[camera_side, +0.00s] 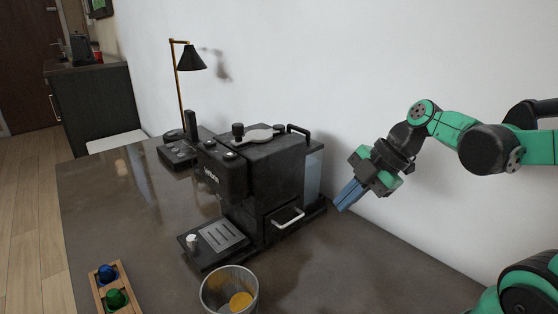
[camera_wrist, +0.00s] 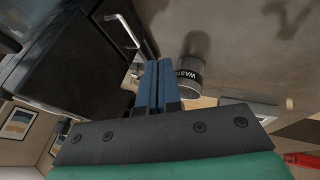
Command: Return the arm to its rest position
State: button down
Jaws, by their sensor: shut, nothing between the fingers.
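My gripper (camera_side: 348,195) has blue fingers and a green and black body. It is in the air to the right of the black coffee machine (camera_side: 262,180) in the side view, near the white wall. The fingers are together and empty. In the wrist view my gripper (camera_wrist: 158,65) shows its two blue fingers side by side, with the coffee machine (camera_wrist: 75,60) to the left. My green and black arm is bent and comes in from the right of the side view.
The counter right of the machine is clear.

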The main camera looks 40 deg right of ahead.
jog(key=a+m+h, duration=0.1)
jog(key=m, duration=0.4)
jog(key=a+m+t+h, duration=0.1)
jog(key=m, duration=0.5)
jog(key=a+m+t+h, duration=0.1)
jog(key=m+h, duration=0.1)
jog(key=m, duration=0.3)
jog(key=shift+f+m, duration=0.1)
jog(key=shift+m, duration=0.3)
